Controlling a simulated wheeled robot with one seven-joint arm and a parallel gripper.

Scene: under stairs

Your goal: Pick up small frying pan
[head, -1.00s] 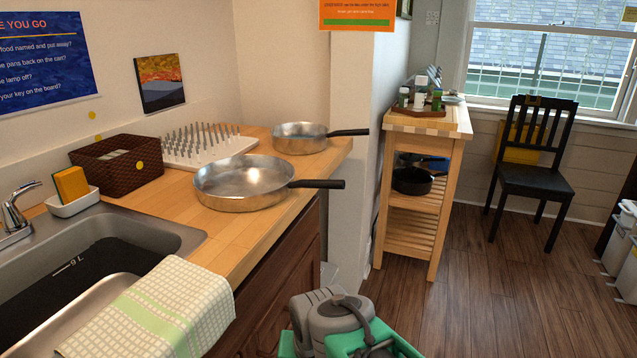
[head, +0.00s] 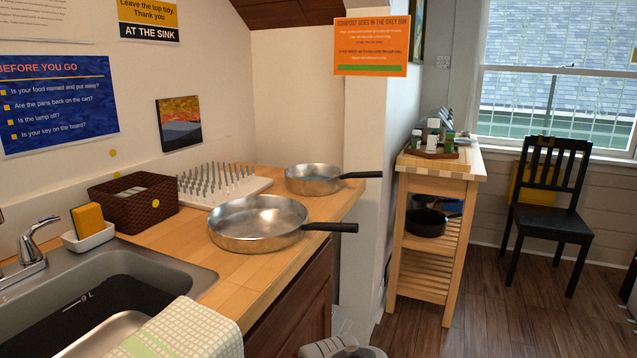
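The small frying pan (head: 313,181) is steel with a black handle pointing right. It sits on the wooden counter near the back wall. A larger steel frying pan (head: 258,226) sits in front of it and to the left, its black handle also pointing right. The two pans appear close but separate. A grey part of my arm shows at the bottom edge of the head view. My gripper's fingers are not visible.
A white peg drying rack (head: 222,188) and a brown basket (head: 133,206) stand left of the pans. The sink (head: 110,290) and a checked towel (head: 190,332) are at front left. A wooden cart (head: 432,240) stands right, past a wall end. Dark pans sit on its shelf.

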